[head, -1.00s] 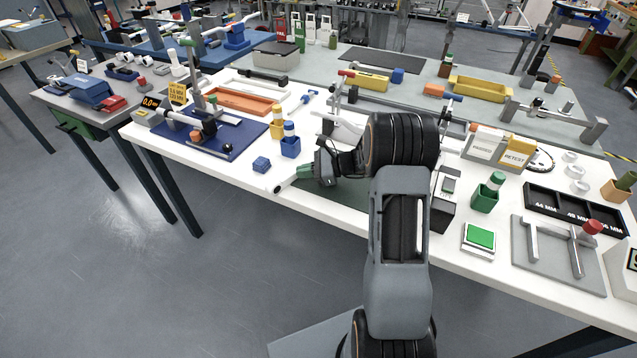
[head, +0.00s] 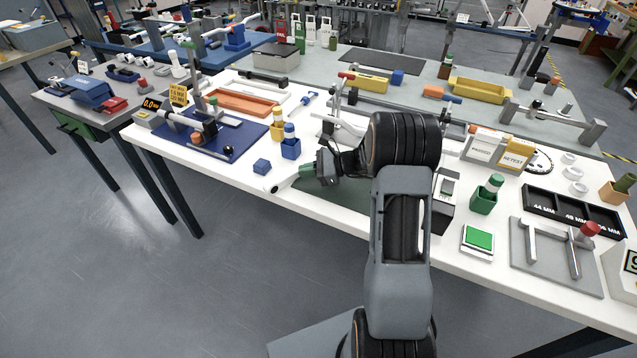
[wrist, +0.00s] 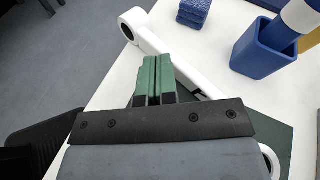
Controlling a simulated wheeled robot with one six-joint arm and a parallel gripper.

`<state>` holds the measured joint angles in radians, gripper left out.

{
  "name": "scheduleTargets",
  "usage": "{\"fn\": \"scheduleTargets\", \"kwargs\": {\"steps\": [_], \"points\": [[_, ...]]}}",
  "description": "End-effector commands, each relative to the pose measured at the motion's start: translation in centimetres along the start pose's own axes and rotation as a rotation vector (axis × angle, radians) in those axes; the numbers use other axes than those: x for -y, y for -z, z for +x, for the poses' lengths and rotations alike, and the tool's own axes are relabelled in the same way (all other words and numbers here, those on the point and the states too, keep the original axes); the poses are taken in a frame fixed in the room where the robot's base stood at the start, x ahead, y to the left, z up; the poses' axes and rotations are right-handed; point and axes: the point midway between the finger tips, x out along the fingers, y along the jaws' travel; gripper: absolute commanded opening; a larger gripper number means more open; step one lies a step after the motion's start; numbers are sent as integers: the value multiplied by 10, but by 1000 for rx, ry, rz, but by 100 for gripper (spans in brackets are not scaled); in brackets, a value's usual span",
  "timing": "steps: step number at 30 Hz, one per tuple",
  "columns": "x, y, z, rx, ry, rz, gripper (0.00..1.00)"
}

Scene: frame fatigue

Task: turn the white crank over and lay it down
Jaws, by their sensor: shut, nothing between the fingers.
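The white crank (wrist: 185,68) lies on the white bench top. In the wrist view it runs from a ringed end at the upper left down to the right, where my gripper body hides part of it. A white ring at the lower right may be its other end. In the head view only its near end (head: 281,184) shows, beside my fingers. My gripper (wrist: 157,60) has its two green fingers pressed together, with nothing between them. The fingertips overlap the crank's near edge in the wrist view; I cannot tell if they touch it. My gripper also shows in the head view (head: 301,173).
A blue ribbed block (wrist: 194,12) and a blue cup (wrist: 262,50) holding a blue-and-white piece stand beyond the crank. A dark green mat (head: 345,193) lies partly under my arm. The bench's front edge is close to the crank's near end.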

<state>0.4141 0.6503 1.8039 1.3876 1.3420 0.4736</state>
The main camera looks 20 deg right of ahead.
Motion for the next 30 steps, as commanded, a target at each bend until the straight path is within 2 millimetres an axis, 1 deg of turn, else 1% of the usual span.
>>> {"fn": "scheduleTargets", "kwargs": {"steps": [1, 9, 15, 19, 30], "points": [[2, -4, -7, -1, 2, 0, 0], [5, -12, -34, -1, 2, 0, 0], [6, -14, -47, 0, 0, 0, 0], [6, -14, -50, 0, 0, 0, 0], [6, -14, -50, 0, -1, 0, 0]]}}
